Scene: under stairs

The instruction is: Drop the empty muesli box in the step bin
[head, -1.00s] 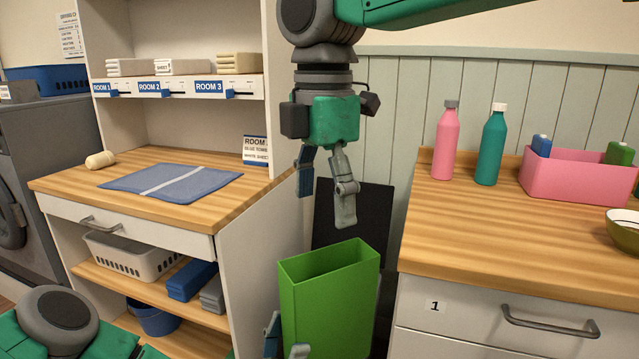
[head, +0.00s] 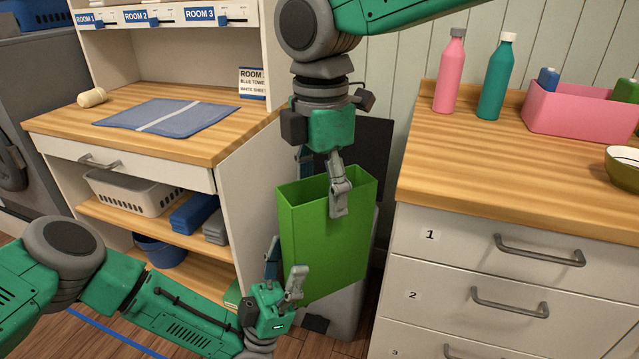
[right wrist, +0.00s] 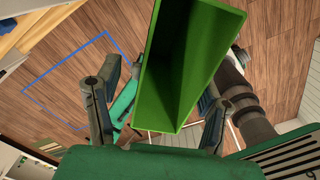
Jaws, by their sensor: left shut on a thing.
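The empty muesli box (head: 335,240) is a tall, plain green box, open at the top and upright. My left gripper (head: 281,277) is shut on its lower left part. My right gripper (head: 322,182) points down at the top of the box, one finger in front of it and the other behind its rim. In the right wrist view the box (right wrist: 185,75) stands between the two spread fingers, which look open. The step bin (head: 345,310) is pale grey, with a raised black lid (head: 372,150) and a dark pedal. The box hides most of the bin and its opening.
A drawer counter (head: 480,225) stands close on the right, with pink and teal bottles and a pink bin (head: 580,108). A shelf unit (head: 240,185) with a folded blue towel (head: 165,117) stands on the left. Wooden floor shows below.

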